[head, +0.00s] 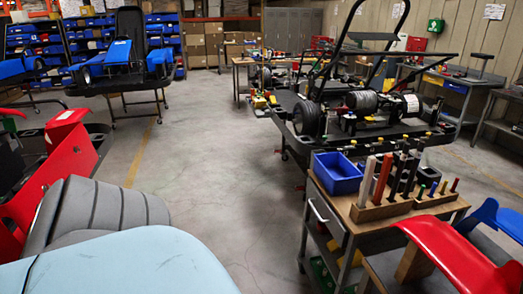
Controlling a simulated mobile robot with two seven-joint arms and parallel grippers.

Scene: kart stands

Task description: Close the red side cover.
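Red bodywork shows in two places in the head view. At the left edge, a red panel (62,172) stands beside dark parts of a kart that is cut off by the frame. A smaller red block (66,118) sits above it. At the lower right, a curved red panel (455,256) lies tilted, partly cut off by the bottom edge. I cannot tell for sure which is the side cover, or whether any cover is open or shut. Neither gripper is in view.
A grey ribbed seat (105,208) and a pale blue surface fill the lower left. A tool trolley (345,222) with a blue bin (337,172) stands right of centre, before a kart chassis on a stand (375,135). The grey floor (225,150) between is clear.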

